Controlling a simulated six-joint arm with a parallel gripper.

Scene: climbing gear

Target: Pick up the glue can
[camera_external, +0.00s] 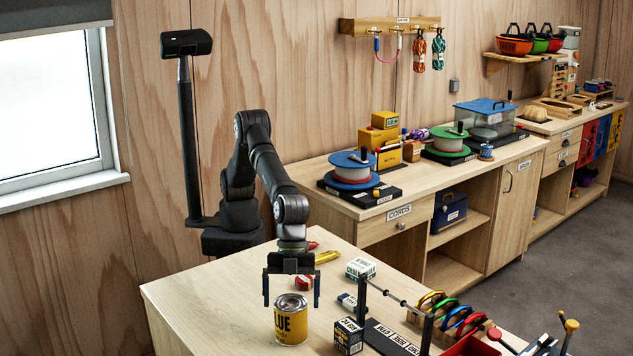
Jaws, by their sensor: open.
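The glue can (291,322) is a yellow cylinder with a silver lid and dark lettering. It stands upright on the wooden table, near the front edge of the picture. My gripper (291,303) points down from above, with its two fingers spread wide to the left and right of the can's top. The fingertips appear about level with the lid. Whether they are directly around the can or a little behind it, I cannot tell. Nothing is held.
A black-and-white box (348,336) stands close to the can's right. A small red item (304,283) lies behind it, beside the right finger. A white-and-green box (361,268) and a rack of coloured carabiners (450,312) are farther right. The table (215,290) left of the can is clear.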

